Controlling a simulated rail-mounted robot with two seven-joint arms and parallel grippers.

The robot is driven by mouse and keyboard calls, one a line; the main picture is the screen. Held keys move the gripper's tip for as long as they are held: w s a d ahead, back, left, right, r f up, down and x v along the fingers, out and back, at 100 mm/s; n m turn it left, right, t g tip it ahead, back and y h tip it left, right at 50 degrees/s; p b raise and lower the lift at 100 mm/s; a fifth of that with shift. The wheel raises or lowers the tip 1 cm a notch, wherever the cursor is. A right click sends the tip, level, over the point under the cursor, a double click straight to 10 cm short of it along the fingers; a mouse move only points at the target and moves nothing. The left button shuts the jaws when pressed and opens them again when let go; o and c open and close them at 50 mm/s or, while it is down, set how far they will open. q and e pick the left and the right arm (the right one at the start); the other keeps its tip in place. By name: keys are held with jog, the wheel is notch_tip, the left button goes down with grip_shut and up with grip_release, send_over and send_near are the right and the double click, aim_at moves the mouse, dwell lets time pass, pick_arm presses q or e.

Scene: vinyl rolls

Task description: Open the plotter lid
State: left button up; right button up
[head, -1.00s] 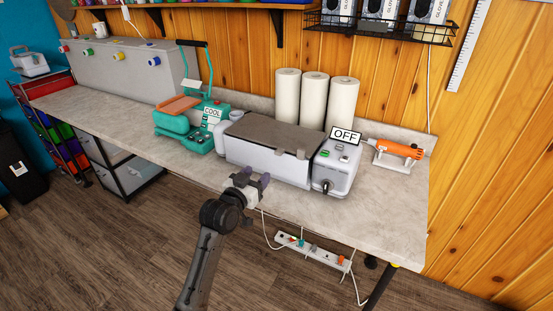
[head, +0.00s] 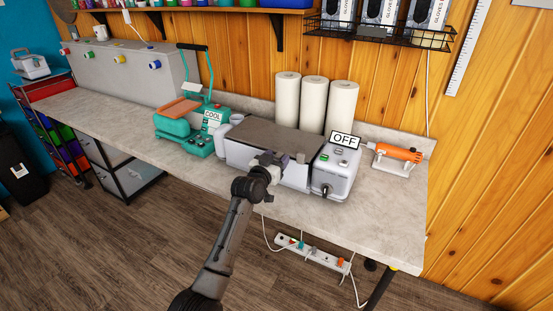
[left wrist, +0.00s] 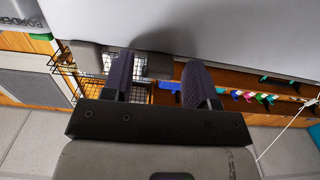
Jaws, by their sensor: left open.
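The plotter (head: 250,157) is a white box on the bench with a dark grey-brown lid (head: 275,132), which lies shut. Small tabs show at the lid's front edge. My left gripper (head: 276,159) is open at that front edge, close to a tab. In the left wrist view, my two dark fingers (left wrist: 158,72) stand apart just under a pale surface, with a grey tab-like piece (left wrist: 153,64) behind or between them. I cannot tell whether they touch it. My right gripper is not in view.
The plotter's control box (head: 335,170) with an OFF sign stands at its right. A teal heat press (head: 185,130) stands left. White rolls (head: 314,103) stand behind. An orange tool (head: 399,153) rests on a stand at the right. The bench front (head: 390,220) is clear.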

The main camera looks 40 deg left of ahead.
pick_arm(q)
jog(key=shift+c, duration=0.5)
grip_shut()
